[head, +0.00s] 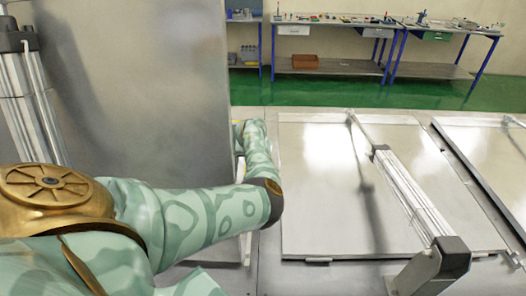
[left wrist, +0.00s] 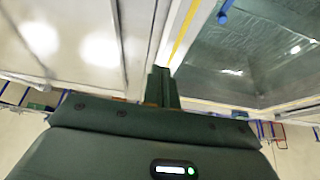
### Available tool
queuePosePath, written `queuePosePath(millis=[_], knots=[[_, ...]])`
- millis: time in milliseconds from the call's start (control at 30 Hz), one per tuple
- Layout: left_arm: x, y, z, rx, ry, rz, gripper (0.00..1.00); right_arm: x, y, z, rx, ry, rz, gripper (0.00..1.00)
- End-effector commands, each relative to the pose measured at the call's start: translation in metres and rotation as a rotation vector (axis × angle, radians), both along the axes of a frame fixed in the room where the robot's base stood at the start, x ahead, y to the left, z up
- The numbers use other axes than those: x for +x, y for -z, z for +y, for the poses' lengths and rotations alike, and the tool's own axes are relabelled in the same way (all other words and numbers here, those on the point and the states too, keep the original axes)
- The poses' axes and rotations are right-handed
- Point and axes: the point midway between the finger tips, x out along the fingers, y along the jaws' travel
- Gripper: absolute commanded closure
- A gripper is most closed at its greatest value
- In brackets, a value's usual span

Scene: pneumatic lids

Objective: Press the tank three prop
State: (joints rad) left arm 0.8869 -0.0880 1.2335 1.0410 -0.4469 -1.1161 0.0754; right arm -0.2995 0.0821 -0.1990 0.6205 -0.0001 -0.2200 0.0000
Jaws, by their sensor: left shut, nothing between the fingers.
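Two pneumatic props show in the head view. One prop (head: 30,110) stands upright at the far left beside a raised lid (head: 135,70). Another prop (head: 410,195) lies slanted over a closed lid (head: 310,190) right of centre. I cannot tell which is the tank three prop, as no number is readable. My left arm reaches from the left to the raised lid's right edge; its gripper is hidden in the head view. In the left wrist view my left gripper (left wrist: 163,84) is shut and empty, close to a pale rim with a yellow strip (left wrist: 185,35). Contact is unclear.
Another closed lid (head: 490,145) lies at the far right. In the left wrist view an open tank (left wrist: 245,60) shows to the right of the fingers. Workbenches (head: 335,68) with small parts stand at the back, beyond clear green floor (head: 390,95).

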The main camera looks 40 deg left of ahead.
Motion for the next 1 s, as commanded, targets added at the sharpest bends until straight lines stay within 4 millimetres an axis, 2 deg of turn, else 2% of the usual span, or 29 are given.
queuePosePath(millis=[100,200,400,533,667,800,1000], knots=[[-0.002,0.004,0.005,0.009,0.000,-0.006,1.00,0.000,0.002,-0.015,-0.019,-0.002,0.001,0.00],[-0.002,0.003,0.005,0.009,0.000,-0.008,1.00,0.000,0.001,-0.018,-0.023,-0.002,0.002,0.00],[-0.002,0.002,0.005,0.009,0.000,-0.007,1.00,-0.001,0.001,0.012,0.015,0.001,0.002,0.00],[-0.004,-0.006,0.003,0.009,-0.001,-0.010,1.00,-0.001,-0.002,0.016,0.020,-0.001,0.001,0.00],[-0.012,-0.026,-0.004,0.008,-0.002,-0.010,1.00,-0.001,-0.008,0.004,0.006,-0.004,0.001,0.00],[-0.024,-0.055,-0.013,0.008,-0.003,-0.012,1.00,0.000,-0.012,-0.004,-0.006,-0.001,0.000,0.00],[-0.043,-0.096,-0.026,0.006,-0.002,-0.011,1.00,0.000,-0.012,-0.004,-0.005,0.000,0.000,0.00]])
